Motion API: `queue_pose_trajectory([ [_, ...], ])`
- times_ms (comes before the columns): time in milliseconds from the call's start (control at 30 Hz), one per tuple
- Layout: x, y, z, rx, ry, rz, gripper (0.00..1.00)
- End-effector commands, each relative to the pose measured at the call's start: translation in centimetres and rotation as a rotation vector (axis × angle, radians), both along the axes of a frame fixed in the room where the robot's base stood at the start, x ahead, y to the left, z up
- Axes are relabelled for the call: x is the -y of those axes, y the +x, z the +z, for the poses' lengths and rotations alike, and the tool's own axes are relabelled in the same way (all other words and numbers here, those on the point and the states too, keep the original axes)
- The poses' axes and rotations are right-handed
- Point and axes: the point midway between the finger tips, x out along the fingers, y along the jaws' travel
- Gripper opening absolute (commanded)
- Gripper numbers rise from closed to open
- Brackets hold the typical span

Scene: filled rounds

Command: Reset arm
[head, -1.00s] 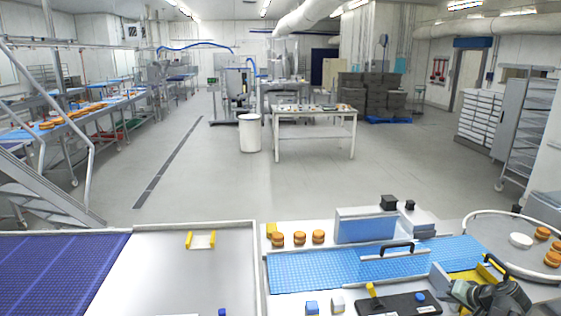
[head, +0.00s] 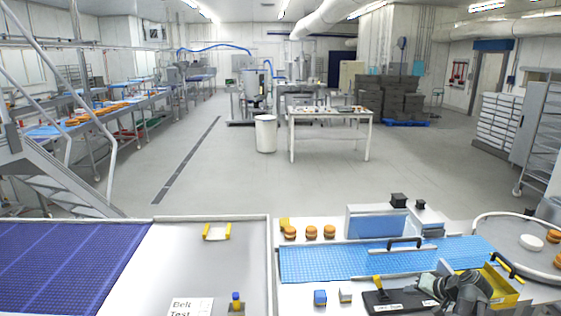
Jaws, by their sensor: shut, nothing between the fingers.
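My arm shows at the bottom right of the head view, dark grey and folded low. My gripper (head: 429,286) is at its left end, shut and empty, above the right part of a black board (head: 385,299) with a yellow lever (head: 379,286). A yellow bin (head: 502,287) stands just right of my arm, partly covered by it. The gripper's fingertips are small and hard to make out.
A blue conveyor belt (head: 325,263) runs behind the arm, with several filled rounds (head: 311,232) beyond it. A round turntable (head: 490,226) holds a white disc (head: 530,242) at right. The grey panel (head: 205,265) is mostly clear.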

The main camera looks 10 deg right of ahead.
Motion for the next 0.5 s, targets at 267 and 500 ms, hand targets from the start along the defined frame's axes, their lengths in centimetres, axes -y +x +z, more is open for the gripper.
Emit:
queue_pose_trajectory([
  [267, -16.0, 4.9, -1.5, -0.074, -0.057, 0.281, 0.00],
  [500, -33.2, 2.7, -4.7, -0.282, -0.191, 0.582, 0.00],
])
